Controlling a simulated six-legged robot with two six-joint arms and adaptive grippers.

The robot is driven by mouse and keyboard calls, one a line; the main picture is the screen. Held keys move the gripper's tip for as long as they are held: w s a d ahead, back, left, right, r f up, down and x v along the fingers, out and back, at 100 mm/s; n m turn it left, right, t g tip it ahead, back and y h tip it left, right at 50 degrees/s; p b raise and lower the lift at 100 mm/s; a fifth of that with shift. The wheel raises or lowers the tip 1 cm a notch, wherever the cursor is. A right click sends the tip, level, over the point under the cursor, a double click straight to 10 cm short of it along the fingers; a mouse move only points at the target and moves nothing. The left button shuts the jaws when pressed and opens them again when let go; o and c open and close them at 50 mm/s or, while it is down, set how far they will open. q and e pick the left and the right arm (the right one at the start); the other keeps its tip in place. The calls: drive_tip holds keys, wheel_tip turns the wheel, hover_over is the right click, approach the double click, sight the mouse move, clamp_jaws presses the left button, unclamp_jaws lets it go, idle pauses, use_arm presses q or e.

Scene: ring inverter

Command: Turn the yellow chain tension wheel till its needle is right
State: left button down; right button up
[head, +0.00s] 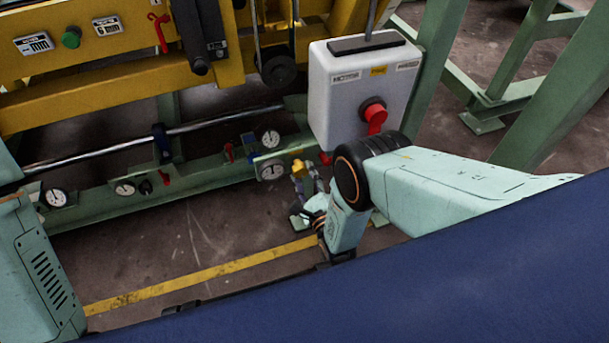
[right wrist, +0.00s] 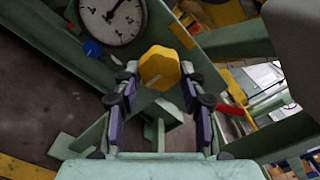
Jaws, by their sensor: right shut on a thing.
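The yellow chain tension wheel (right wrist: 160,66) is a small knob with a flat-sided rim, between the two fingers of my right gripper (right wrist: 158,78) in the right wrist view. The fingers are shut on it from both sides. A white round gauge (right wrist: 112,18) with a dark needle sits just up and left of the wheel, cut by the top edge. In the head view my right gripper (head: 304,176) is low beside the green beam, at the yellow wheel (head: 298,165). A gauge (head: 271,171) is just left of it. My left gripper is out of view.
A white box with a red knob (head: 375,116) hangs above my right forearm. More gauges (head: 55,197) and red levers (head: 164,177) line the green beam (head: 95,207) to the left. A red lever (right wrist: 228,109) is close to the right finger. Open floor lies in front.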

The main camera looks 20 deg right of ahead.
drive_tip(key=o, duration=1.2)
drive_tip(key=shift+c, duration=0.2)
drive_tip(key=s, duration=0.7)
drive_tip(key=shift+s, duration=0.25)
drive_tip(key=shift+d, duration=0.15)
